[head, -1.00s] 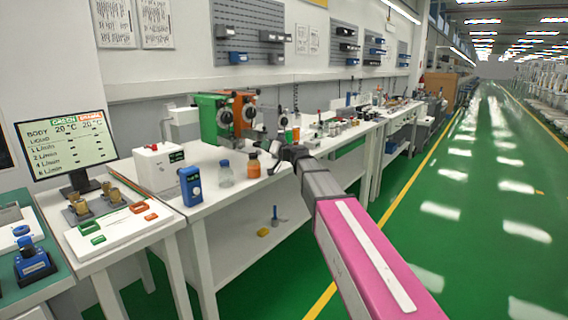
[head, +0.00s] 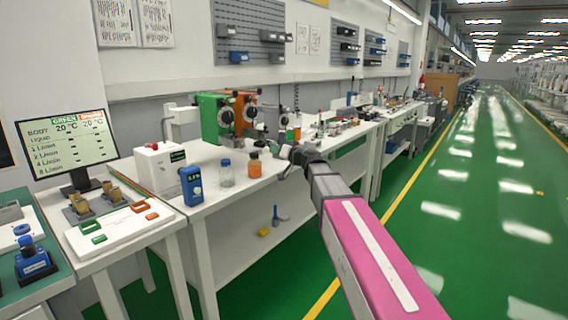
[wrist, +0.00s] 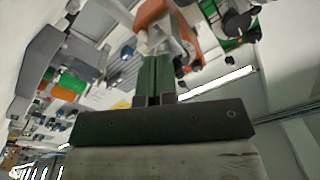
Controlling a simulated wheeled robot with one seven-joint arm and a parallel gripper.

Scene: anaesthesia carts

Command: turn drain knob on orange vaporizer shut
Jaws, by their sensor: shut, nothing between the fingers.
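The orange vaporizer (head: 240,100) stands beside the green vaporizer (head: 209,117) on the white bench, with dark round dials on their fronts. In the wrist view the orange vaporizer (wrist: 187,45) is at the top middle, just beyond my fingertips, and part of the green one (wrist: 238,6) shows at the top right. My gripper (wrist: 152,62) is shut and empty, its fingers pointing toward the orange body. In the head view the gripper is small and lies right of and below the orange vaporizer. I cannot make out the drain knob or tell whether the fingertips touch anything.
An orange-filled bottle (head: 255,165), a clear bottle (head: 227,173) and a blue meter (head: 191,186) stand at the bench's front. A white box (head: 158,168) is left of them. A screen (head: 68,143) stands at far left. Green floor lies open at right.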

